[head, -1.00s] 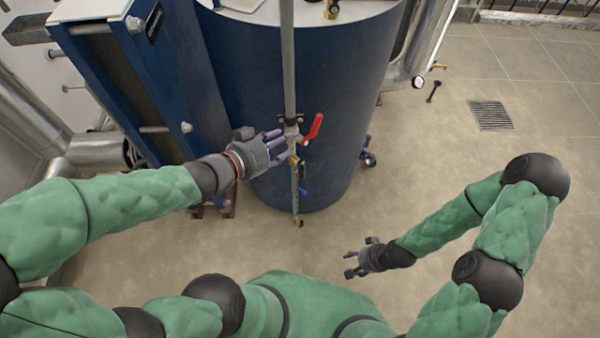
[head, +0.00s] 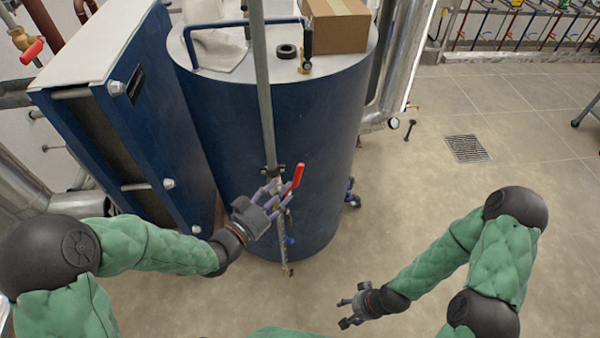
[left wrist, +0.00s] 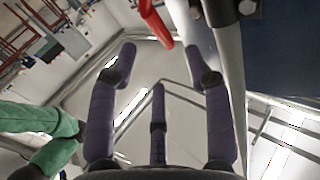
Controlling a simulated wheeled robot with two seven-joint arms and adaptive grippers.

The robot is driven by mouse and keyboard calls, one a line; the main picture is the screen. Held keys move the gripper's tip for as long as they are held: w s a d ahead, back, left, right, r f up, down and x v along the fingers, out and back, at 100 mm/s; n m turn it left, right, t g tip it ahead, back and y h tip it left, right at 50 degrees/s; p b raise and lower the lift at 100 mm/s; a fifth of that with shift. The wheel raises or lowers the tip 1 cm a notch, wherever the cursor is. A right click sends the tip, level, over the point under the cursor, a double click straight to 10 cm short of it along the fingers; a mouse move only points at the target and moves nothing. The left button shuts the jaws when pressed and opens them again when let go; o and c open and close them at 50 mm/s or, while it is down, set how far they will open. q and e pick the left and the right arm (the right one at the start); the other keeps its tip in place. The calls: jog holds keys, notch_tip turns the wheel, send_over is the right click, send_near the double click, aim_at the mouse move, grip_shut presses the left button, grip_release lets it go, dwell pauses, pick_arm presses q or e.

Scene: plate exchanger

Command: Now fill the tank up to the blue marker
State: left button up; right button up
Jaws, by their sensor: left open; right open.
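The tank (head: 240,120) is a dark blue upright cylinder in the middle of the head view. A grey vertical pipe (head: 263,90) runs down its front. A valve with a red lever handle (head: 298,177) sits on that pipe, and a small blue handle (head: 290,240) sits lower down. The red handle also shows at the top of the left wrist view (left wrist: 155,22). My left gripper (head: 272,198) is open at the valve, its fingers just left of and below the red handle. My right gripper (head: 350,306) is open and empty above the floor. I cannot make out a blue marker.
A blue plate exchanger (head: 140,120) stands left of the tank. A cardboard box (head: 337,25), a black ring (head: 287,51) and a cloth (head: 218,48) are on the tank top. A floor drain (head: 467,149) is at the right, where the floor is mostly clear.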

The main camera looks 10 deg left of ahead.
aim_at(297, 175)
pick_arm(q)
jog(key=b+x, duration=0.1)
jog(key=x, duration=0.7)
jog(key=shift+w+d+b, duration=0.1)
jog(key=shift+w+b, duration=0.1)
jog(key=shift+b, duration=0.15)
grip_shut()
